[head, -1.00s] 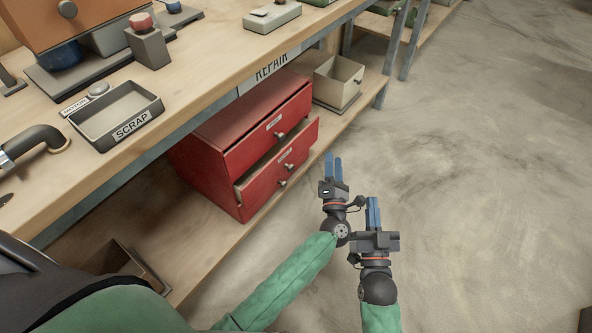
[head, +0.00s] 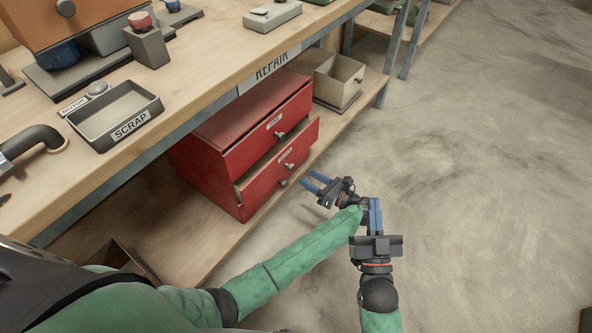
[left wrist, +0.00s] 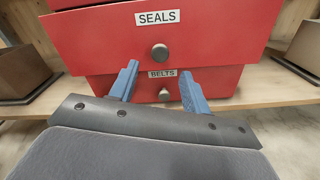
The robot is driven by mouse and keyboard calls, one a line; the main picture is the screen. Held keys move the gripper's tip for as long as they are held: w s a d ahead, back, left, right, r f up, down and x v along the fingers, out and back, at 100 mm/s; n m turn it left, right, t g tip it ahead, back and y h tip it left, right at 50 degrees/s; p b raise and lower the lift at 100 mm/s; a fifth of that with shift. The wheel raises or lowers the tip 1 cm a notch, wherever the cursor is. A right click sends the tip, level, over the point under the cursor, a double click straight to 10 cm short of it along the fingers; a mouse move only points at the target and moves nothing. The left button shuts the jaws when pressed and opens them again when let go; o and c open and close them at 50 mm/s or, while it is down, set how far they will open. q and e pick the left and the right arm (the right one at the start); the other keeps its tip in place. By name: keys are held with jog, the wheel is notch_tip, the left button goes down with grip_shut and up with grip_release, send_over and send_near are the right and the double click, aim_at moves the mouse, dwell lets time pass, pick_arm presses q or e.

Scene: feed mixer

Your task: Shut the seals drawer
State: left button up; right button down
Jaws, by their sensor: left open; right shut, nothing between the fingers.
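The red cabinet (head: 205,150) stands on the shelf under the bench. Its seals drawer (head: 270,176) is pulled part way out below a shut top drawer (head: 262,133). In the left wrist view the seals drawer front (left wrist: 105,38) shows a SEALS label and a round knob (left wrist: 160,53), above the belts drawer (left wrist: 215,80). My left gripper (head: 307,181) is open and empty, in front of the cabinet with its fingers pointing at it. The fingers also show in the left wrist view (left wrist: 158,76), apart below the seals knob. My right gripper (head: 375,201) is shut and empty, further right over the floor.
A beige bin (head: 336,82) stands on the shelf right of the cabinet. The bench edge (head: 205,110) overhangs the cabinet, and a metal leg (head: 383,90) stands beyond the bin.

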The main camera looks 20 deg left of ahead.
aim_at(293, 169)
pick_arm(q)
jog(key=shift+x, duration=3.4)
grip_shut()
